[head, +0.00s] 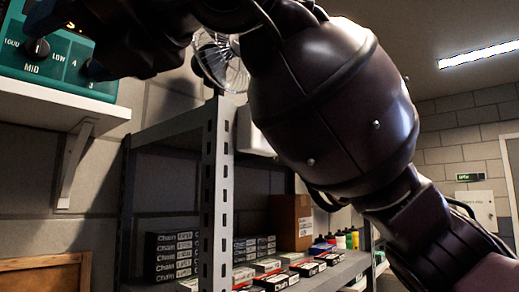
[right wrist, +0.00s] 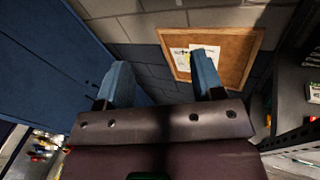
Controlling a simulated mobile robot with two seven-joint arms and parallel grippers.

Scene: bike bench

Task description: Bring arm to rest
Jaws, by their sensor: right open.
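My right arm fills much of the head view, reaching from the lower right up to the upper left across the camera. Its dark hand end is at the top left, in front of a green device with knobs (head: 60,62); the fingertips cannot be made out there. In the right wrist view my right gripper (right wrist: 163,82) shows two blue finger pads wide apart, with nothing between them. My left gripper is in neither view.
A white wall shelf (head: 50,105) holds the green device. A grey metal rack (head: 218,190) holds chain boxes (head: 172,256), a cardboard box (head: 290,222) and small bottles (head: 345,240). A fan (head: 222,62) stands behind my arm. The right wrist view shows a cork board (right wrist: 240,50) and blue cabinet (right wrist: 45,60).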

